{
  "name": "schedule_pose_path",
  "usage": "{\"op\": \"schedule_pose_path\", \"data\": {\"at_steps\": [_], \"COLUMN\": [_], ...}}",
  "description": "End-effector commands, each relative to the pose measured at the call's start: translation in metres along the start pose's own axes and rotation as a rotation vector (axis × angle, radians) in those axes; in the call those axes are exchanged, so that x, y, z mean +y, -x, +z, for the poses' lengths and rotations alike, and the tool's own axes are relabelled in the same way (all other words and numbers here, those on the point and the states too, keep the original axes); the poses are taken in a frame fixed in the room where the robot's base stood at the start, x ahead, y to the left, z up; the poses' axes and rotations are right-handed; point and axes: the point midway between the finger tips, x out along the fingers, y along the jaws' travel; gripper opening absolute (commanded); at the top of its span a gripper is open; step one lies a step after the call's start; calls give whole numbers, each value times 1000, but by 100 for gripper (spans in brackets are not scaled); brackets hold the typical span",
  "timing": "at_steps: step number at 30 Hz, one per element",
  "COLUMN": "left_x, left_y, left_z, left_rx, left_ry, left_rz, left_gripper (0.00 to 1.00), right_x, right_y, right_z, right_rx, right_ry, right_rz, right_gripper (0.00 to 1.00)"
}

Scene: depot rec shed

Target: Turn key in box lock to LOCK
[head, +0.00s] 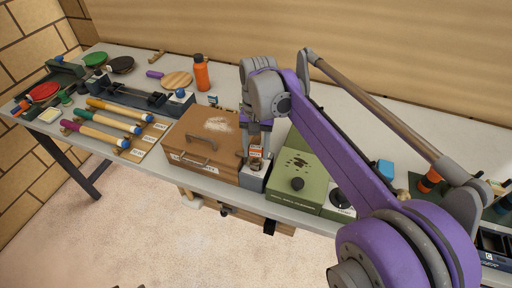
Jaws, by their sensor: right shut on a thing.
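A brown box (205,132) with a handle on its front and pale wear on its lid stands on the bench. A small grey lock housing (255,178) is at its right front corner, with a small orange-red and white piece (255,153) above it. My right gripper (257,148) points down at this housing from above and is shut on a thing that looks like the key. The key itself is mostly hidden by the fingers, and its turn angle and the lock's lettering cannot be read. My left gripper is out of view.
A green box with a black knob (297,184) stands close to the right of the lock. Paddles and several coloured-handled tools (104,135) lie left. My purple right arm covers much of the right side.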

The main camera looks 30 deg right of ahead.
Motion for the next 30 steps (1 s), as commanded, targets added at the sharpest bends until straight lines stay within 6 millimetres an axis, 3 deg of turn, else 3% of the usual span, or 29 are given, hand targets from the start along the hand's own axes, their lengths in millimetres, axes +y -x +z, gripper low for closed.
{"op": "schedule_pose_path", "data": {"at_steps": [5,6,11,30], "left_x": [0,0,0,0], "left_y": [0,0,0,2], "left_z": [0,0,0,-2], "left_rx": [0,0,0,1], "left_ry": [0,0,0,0], "left_rz": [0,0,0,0], "left_gripper": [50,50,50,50], "right_x": [0,0,0,0], "right_y": [0,0,0,3], "right_z": [0,0,0,0], "right_rx": [0,0,0,0], "right_ry": [6,5,4,3], "right_rz": [1,1,1,0], "right_gripper": [0,55,84,87]}}
